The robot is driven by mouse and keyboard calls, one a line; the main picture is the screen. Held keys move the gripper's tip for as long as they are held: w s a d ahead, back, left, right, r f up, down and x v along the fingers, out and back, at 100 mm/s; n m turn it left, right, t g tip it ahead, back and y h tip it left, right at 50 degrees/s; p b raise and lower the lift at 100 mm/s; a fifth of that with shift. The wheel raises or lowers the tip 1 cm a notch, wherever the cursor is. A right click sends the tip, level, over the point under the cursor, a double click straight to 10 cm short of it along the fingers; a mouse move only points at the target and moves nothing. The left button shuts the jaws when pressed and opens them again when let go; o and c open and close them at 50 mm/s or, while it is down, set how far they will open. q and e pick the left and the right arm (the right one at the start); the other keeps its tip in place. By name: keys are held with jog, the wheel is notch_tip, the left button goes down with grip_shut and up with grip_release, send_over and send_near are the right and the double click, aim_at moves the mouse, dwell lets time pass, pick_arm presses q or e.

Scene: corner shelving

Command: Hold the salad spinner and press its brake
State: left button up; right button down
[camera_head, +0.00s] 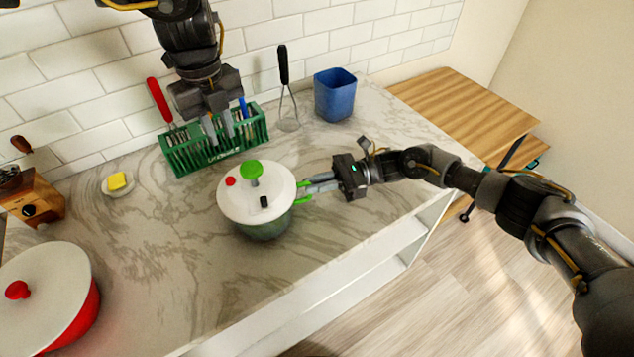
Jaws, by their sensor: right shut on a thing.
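The salad spinner (265,226) stands upright on the marble counter. It has a white lid with a raised green knob (251,168), a small red button (230,181) and a black button (264,202). I cannot tell which button is the brake. My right gripper (308,187) reaches in from the right and is shut on the spinner's green side handle (303,201). My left gripper (221,130) points down, behind and above the lid, in front of the green rack. Its two fingers are apart with nothing seen between them.
A green rack (190,162) stands by the tiled wall, with a whisk (289,122) and a blue cup (335,96) to its right. A red pot with a white lid (45,285), a wooden grinder (38,200) and a butter dish (118,192) are left. The front counter is clear.

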aim_at(230, 179)
pick_arm(q)
jog(key=shift+s+d+f+m, duration=0.15)
jog(key=shift+s+d+f, duration=0.15)
jog(key=shift+s, duration=0.25)
jog(key=shift+s+d+f+m, duration=0.15)
jog(key=shift+s+f, duration=0.1)
jog(key=shift+s, duration=0.25)
grip_shut()
jog(key=shift+m, duration=0.5)
jog(key=shift+s+a+f, duration=0.1)
jog(key=shift+a+f, duration=0.05)
jog(key=shift+f, duration=0.8)
jog(key=shift+s+a+f, duration=0.15)
jog(key=shift+a+f, duration=0.05)
jog(key=shift+f, duration=0.8)
jog(key=shift+s+a+f, duration=0.1)
jog(key=shift+a+f, duration=0.05)
jog(key=shift+f, duration=0.8)
